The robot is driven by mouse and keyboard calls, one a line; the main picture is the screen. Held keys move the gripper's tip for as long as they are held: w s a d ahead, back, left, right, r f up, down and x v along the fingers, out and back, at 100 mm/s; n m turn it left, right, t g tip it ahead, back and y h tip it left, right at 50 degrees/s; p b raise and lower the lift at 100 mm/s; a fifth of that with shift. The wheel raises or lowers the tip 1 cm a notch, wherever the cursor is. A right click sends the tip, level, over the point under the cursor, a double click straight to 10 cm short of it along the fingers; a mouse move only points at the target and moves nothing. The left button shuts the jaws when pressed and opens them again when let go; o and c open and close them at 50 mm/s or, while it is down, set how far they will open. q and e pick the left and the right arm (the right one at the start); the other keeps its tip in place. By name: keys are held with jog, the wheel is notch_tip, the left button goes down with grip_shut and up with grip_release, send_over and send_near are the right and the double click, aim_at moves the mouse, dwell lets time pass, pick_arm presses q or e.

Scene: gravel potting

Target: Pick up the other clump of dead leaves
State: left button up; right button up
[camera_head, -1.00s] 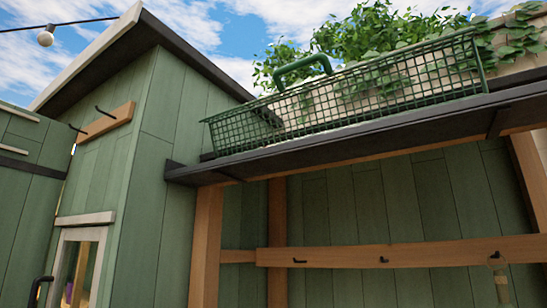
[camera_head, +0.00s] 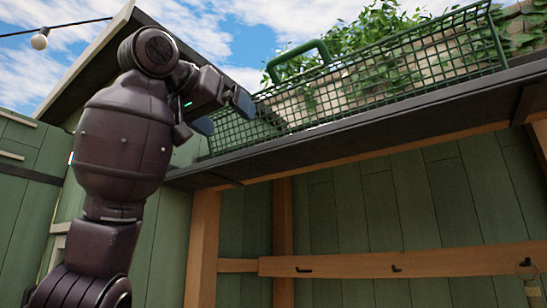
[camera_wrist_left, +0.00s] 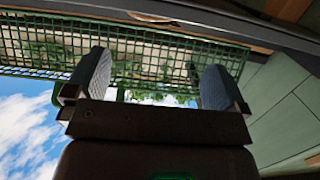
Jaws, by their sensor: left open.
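I cannot make out any clump of dead leaves in either view. My left gripper (camera_head: 222,113) is raised at the left end of the green wire basket (camera_head: 400,72), which sits on the dark roof ledge. In the left wrist view, my left gripper (camera_wrist_left: 155,72) is open with nothing between its fingers, and the basket's mesh (camera_wrist_left: 140,40) lies beyond them. The inside of the basket is only partly visible through the mesh. My right gripper is not in view.
Green leafy plants (camera_head: 375,45) grow behind the basket, and the basket's handle (camera_head: 298,60) stands above its rim. The dark ledge (camera_head: 400,115) runs under the basket. Below is a wooden rail with hooks (camera_head: 400,266). A string light bulb (camera_head: 39,42) hangs at upper left.

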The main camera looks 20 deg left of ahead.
aim_at(260, 141)
pick_arm(q)
jog(key=p+x, duration=0.1)
jog(key=x, duration=0.2)
jog(key=p+x, duration=0.1)
jog(key=x, duration=0.2)
jog(key=p+x, duration=0.1)
jog(key=x, duration=0.3)
jog(key=shift+s+d+r, duration=0.1)
jog(key=shift+d+r, duration=0.25)
jog(key=shift+w+p, duration=0.2)
jog(key=shift+p, duration=0.1)
jog(key=shift+s, duration=0.1)
jog(key=shift+c, duration=0.8)
jog(key=c, duration=0.6)
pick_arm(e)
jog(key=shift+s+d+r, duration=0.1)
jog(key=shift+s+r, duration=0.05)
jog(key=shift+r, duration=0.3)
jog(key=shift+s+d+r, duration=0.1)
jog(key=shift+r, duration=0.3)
